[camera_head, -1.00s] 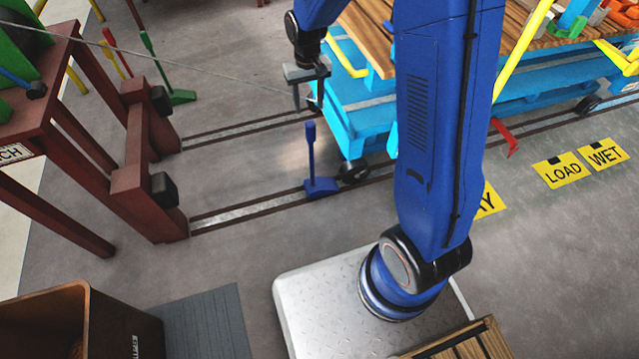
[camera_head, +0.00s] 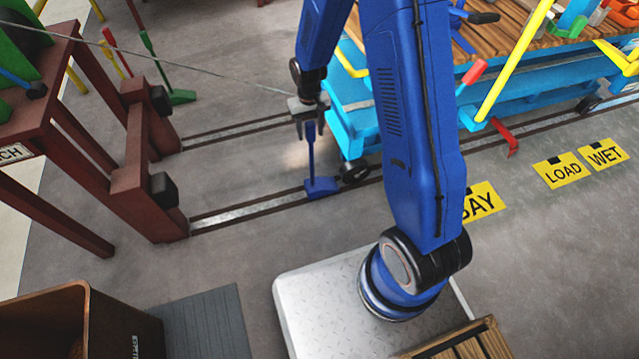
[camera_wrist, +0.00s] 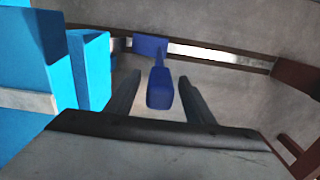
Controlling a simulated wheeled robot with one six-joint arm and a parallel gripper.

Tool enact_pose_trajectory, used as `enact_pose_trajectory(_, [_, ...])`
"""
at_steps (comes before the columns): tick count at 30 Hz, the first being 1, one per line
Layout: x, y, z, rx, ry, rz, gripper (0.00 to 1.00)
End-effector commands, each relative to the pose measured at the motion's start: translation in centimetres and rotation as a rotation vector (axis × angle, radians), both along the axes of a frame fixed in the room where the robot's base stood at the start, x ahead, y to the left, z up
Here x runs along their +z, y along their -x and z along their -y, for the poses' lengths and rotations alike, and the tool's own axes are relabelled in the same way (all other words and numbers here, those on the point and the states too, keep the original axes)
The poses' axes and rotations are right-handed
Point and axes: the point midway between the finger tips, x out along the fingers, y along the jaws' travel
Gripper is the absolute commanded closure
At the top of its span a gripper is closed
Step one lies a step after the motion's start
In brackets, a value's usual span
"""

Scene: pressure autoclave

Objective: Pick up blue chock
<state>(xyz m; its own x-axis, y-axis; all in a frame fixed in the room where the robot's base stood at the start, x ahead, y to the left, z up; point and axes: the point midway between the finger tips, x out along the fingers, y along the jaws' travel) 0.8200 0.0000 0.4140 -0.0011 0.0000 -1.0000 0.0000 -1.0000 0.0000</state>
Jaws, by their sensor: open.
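The blue chock (camera_head: 321,186) stands on the near rail by the black wheel of the light-blue cart, its handle (camera_head: 311,146) pointing up. In the wrist view the chock's handle top (camera_wrist: 160,92) lies between the two finger tips, with its base (camera_wrist: 150,46) beyond on the rail. My gripper (camera_head: 310,128) is above the chock, at the top of the handle. It also shows in the wrist view (camera_wrist: 161,82), with its fingers apart on either side of the handle. I cannot tell whether a finger touches it.
The light-blue cart (camera_head: 365,128) with a wooden deck stands close right of the chock. A dark red frame (camera_head: 150,205) with black bumpers stands left across the rails. A green chock (camera_head: 180,97) stands behind. Floor between frame and chock is clear.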

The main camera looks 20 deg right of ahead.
Motion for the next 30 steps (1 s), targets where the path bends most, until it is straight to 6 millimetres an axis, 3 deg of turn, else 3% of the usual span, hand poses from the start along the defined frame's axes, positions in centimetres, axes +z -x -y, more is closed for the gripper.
enact_pose_trajectory(6, [-2.4,0.0,0.0,0.000,0.000,0.000,0.52])
enact_pose_trajectory(16, [-2.9,0.0,0.0,0.000,0.000,0.001,0.52])
enact_pose_trajectory(22, [-2.8,0.0,0.0,0.000,0.000,0.001,0.99])
enact_pose_trajectory(30, [-2.8,0.0,0.0,0.000,0.000,0.001,1.00])
